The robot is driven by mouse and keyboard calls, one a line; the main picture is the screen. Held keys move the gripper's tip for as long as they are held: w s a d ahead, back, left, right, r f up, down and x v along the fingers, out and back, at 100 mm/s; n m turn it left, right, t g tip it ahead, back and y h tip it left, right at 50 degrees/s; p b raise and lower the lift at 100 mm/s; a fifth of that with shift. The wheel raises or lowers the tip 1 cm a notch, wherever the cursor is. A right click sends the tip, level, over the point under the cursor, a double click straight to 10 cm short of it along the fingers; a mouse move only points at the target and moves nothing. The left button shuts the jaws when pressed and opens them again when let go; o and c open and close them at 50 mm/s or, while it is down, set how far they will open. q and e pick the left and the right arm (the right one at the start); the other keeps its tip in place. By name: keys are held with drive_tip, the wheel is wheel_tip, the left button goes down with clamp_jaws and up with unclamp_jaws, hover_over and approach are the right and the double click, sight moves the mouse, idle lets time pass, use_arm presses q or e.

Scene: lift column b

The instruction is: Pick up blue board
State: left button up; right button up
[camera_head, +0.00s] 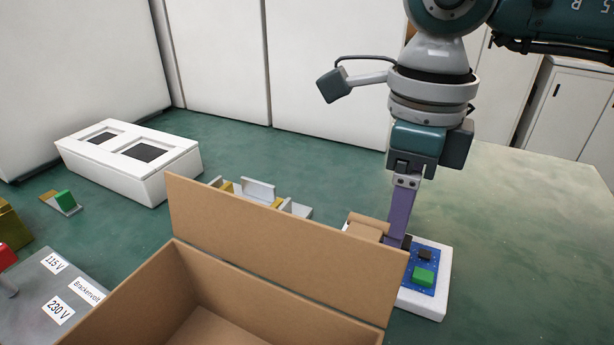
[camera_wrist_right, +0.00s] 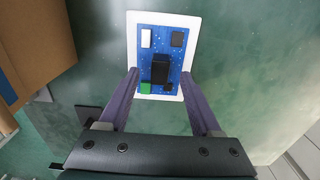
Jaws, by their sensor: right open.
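The blue board (camera_head: 412,263) lies flat on a white pad (camera_head: 440,303) on the green surface, right of the cardboard box in the head view. It carries a green block and dark parts. It also shows in the right wrist view (camera_wrist_right: 160,45), on the white pad (camera_wrist_right: 193,24). My right gripper (camera_head: 397,240) points down at the board's far end. In the wrist view its open purple fingers (camera_wrist_right: 160,74) stand at either side of the board, with nothing gripped. I cannot tell whether the tips touch it. My left gripper is not in view.
An open cardboard box (camera_head: 285,265) stands in front, its raised flap close to the board and the right fingers. A white box with dark windows (camera_head: 130,185) is at the back left. A grey labelled panel (camera_head: 85,310) is at the left. The right side is clear.

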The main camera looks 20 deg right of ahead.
drive_tip(key=shift+f, duration=0.9)
drive_tip(key=shift+c, duration=0.3)
clamp_jaws()
